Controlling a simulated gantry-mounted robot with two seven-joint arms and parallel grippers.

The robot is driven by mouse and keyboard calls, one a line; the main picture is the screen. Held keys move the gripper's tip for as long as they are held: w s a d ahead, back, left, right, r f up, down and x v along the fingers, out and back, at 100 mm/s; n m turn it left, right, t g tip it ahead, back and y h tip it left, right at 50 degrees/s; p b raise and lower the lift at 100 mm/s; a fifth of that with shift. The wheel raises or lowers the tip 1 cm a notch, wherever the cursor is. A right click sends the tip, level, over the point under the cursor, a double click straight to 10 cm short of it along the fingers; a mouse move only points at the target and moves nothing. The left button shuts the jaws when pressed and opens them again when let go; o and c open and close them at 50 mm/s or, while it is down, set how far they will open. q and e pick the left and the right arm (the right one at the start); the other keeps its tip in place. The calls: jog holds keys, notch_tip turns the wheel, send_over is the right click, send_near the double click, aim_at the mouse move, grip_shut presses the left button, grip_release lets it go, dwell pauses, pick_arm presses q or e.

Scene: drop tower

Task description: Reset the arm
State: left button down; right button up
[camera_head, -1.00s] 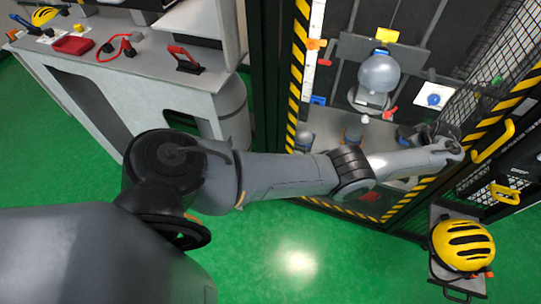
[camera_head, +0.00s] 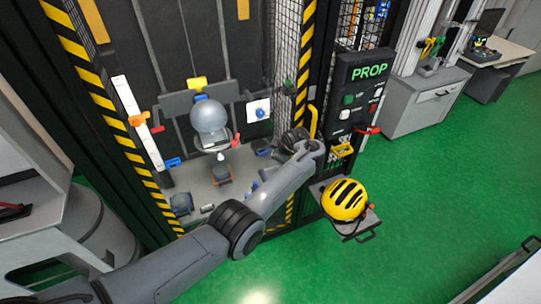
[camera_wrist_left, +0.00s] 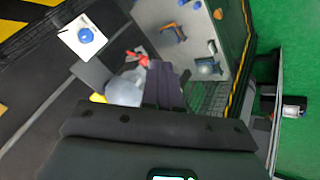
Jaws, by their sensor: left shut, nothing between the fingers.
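My left arm reaches from the lower left of the head view to the right front of the drop tower (camera_head: 210,85). My left gripper (camera_head: 292,139) is at the arm's far end, near the tower's right striped post, small and partly hidden by the wrist. In the left wrist view its dark fingers (camera_wrist_left: 168,84) are shut with nothing between them. A grey ball-shaped headform (camera_head: 209,117) sits inside the tower, left of the gripper and apart from it in the head view. It also shows behind the fingers in the wrist view (camera_wrist_left: 124,90). My right gripper is not in view.
A yellow helmet (camera_head: 345,199) rests on a small shelf right of the tower, below a PROP control panel (camera_head: 358,95). Striped posts and mesh border the tower opening. A grey workbench (camera_head: 45,215) stands at left. Green floor (camera_head: 440,190) is open at right.

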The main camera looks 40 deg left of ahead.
pick_arm(q)
jog(key=s+a+f+m+g, duration=0.15)
jog(key=s+f+g, duration=0.25)
jog(key=s+f, duration=2.05)
jog(key=s+d+f+m+t+h, duration=0.1)
jog(key=s+d+f+m, duration=0.2)
jog(key=s, duration=0.4)
jog(key=s+d+f+m+t+h, duration=0.1)
jog(key=s+d+f+m, duration=0.25)
jog(key=s, duration=0.25)
jog(key=s+d+r+m+t+h, duration=0.1)
jog(key=s+d+r+m+h, duration=0.1)
jog(key=d+r+m, duration=0.45)
jog(key=s+d+r+m+t+h, duration=0.1)
jog(key=d+r+m, duration=0.3)
jog(key=r, duration=0.6)
jog(key=s+d+r+m+h, duration=0.2)
jog(key=d+r+m, duration=0.3)
jog(key=r, duration=0.3)
notch_tip(320, 180, up, 20)
jog(key=p, duration=2)
jog(key=shift+a+r, duration=0.25)
